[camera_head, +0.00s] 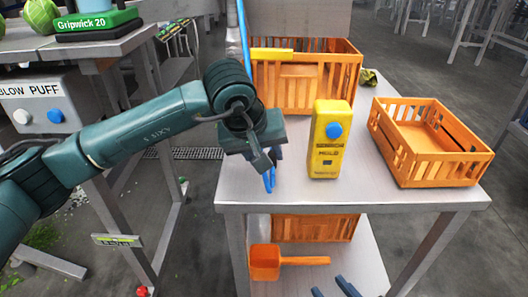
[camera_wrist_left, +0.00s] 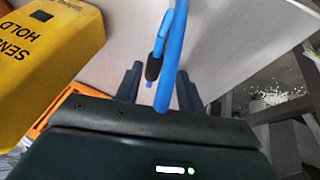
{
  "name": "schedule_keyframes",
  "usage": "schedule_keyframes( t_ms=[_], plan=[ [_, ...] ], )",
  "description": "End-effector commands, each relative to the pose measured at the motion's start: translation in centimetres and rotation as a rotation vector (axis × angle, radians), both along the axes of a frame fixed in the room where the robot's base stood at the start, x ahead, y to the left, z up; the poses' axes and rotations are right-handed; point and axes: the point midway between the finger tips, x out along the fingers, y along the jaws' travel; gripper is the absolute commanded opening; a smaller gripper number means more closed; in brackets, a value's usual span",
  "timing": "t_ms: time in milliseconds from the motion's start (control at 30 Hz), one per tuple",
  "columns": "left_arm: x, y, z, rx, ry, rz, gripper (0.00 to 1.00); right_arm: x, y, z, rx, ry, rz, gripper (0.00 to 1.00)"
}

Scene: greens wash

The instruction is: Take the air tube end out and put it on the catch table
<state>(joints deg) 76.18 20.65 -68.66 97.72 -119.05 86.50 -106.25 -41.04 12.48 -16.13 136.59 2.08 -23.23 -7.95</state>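The blue air tube (camera_head: 243,35) hangs from the top in the head view and passes behind my left gripper (camera_head: 266,163). Its lower part (camera_head: 270,181) shows just below the fingers, near the table's front edge. In the left wrist view the tube (camera_wrist_left: 177,45) runs down between the fingers of my left gripper (camera_wrist_left: 160,88), which stand apart. A thinner blue piece with a dark collar (camera_wrist_left: 153,68) lies beside the tube there; contact cannot be told. My right gripper (camera_head: 335,291) is at the bottom edge, its two fingers apart, with nothing seen between them.
A yellow box with a blue button (camera_head: 329,155) stands on the grey table (camera_head: 350,192). An orange crate (camera_head: 440,168) is at the right, another (camera_head: 340,86) behind. A blow puff panel (camera_head: 40,105) is at the left.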

Motion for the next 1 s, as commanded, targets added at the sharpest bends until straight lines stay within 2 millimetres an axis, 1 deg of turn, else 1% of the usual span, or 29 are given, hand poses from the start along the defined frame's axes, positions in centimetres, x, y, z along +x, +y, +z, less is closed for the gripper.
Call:
schedule_keyframes(
  t_ms=[267,367,467,800,900,1000],
  plan=[
    [0.0,0.0,0.0,0.001,0.001,0.000,0.42,-0.2,0.0,-0.1,0.006,0.006,-0.006,0.36],
    [-0.2,0.2,0.6,0.001,-0.001,0.001,0.42,-0.2,0.0,0.0,0.009,0.007,-0.008,0.36],
    [-0.7,0.5,1.8,0.000,-0.002,0.001,0.42,-0.1,0.0,0.2,0.014,0.010,-0.010,0.36],
    [-3.6,2.3,8.5,-0.001,-0.004,0.000,0.42,-0.5,-0.3,1.1,0.035,0.018,-0.027,0.36],
    [-4.3,2.7,10.0,0.000,-0.004,0.000,0.42,-0.4,-0.5,1.3,0.038,0.016,-0.031,0.36],
    [-4.8,2.9,11.0,-0.001,-0.002,-0.001,0.42,-0.4,-0.7,1.5,0.038,0.013,-0.036,0.36]
  ],
)
